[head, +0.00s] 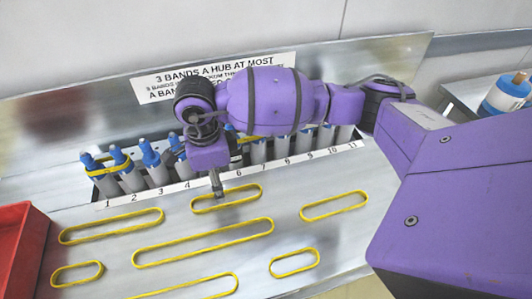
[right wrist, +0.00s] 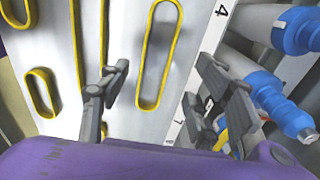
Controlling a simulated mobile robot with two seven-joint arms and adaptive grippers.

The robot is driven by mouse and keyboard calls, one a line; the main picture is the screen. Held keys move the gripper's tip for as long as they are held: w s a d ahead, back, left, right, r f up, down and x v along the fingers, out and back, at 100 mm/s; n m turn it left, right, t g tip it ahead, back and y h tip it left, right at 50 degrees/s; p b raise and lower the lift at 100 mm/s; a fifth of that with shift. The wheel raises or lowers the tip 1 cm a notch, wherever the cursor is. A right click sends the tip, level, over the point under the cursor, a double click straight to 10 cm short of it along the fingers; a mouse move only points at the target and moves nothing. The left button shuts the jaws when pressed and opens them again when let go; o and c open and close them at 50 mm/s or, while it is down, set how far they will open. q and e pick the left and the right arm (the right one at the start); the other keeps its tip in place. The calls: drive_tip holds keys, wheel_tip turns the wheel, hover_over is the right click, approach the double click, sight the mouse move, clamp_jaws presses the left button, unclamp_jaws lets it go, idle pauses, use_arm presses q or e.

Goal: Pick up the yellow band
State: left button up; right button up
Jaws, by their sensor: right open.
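Several yellow bands lie flat on the grey panel in the head view. One yellow band (head: 261,190) lies just in front of the number strip, by my right gripper (head: 217,187). In the right wrist view a yellow band (right wrist: 144,72) shows between the spread fingers of my right gripper (right wrist: 163,95), which is open and holds nothing. Other bands include a long one (head: 205,236) in the middle, one at right (head: 334,206) and one at left (head: 110,227). My left gripper is out of view.
A row of grey hubs with blue tops (head: 152,157) stands behind the number strip (head: 190,183); my right arm hides some. Yellow bands also show at the hubs by numbers 1 and 2. A red bin (head: 20,245) stands at left. A sign (head: 160,88) is behind.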

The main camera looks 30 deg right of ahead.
drive_tip(key=f, duration=0.6)
drive_tip(key=shift+s+p, duration=0.2)
drive_tip(key=shift+p, duration=0.1)
drive_tip(key=shift+r, duration=0.1)
drive_tip(key=c, duration=1.1)
drive_tip(key=shift+r, duration=0.1)
drive_tip(key=shift+w+r, duration=0.1)
drive_tip(key=shift+r, duration=0.15)
wheel_tip(320, 180, up, 2)
drive_tip(key=shift+r, duration=0.1)
drive_tip(key=s+a+r, duration=0.2)
drive_tip(key=a+r, duration=0.1)
drive_tip(key=a, duration=0.1)
drive_tip(key=s+a+r, duration=0.1)
drive_tip(key=a+r, duration=0.2)
drive_tip(key=a, duration=0.1)
drive_tip(key=s+a+r+b, duration=0.1)
drive_tip(key=s+a+r, duration=0.1)
drive_tip(key=a+r, duration=0.2)
drive_tip(key=shift+s+a, duration=0.35)
drive_tip(key=shift+a, duration=0.1)
